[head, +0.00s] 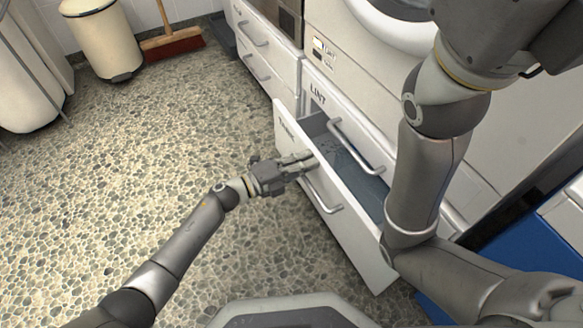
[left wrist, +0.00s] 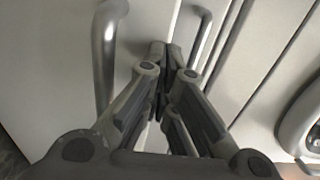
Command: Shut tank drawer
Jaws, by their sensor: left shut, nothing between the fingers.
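The tank drawer (head: 345,225) is a white-fronted drawer, pulled open from the machine's lower part, with a grey-blue interior (head: 352,168). Its grey bar handle (head: 322,192) is on the outer face and also shows in the left wrist view (left wrist: 106,60). My left gripper (head: 308,160) is shut and empty at the drawer's front, beside the handle. In the left wrist view its closed fingertips (left wrist: 165,55) are against or very near the white panel; I cannot tell if they touch. My right arm crosses the right side of the head view, its gripper out of frame.
A panel marked LINT with a bar handle (head: 355,146) is just behind the drawer. White drawers (head: 258,55) stand farther left. A cream bin (head: 103,40) and a red broom (head: 172,44) are at the back. The pebble floor at left is clear.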

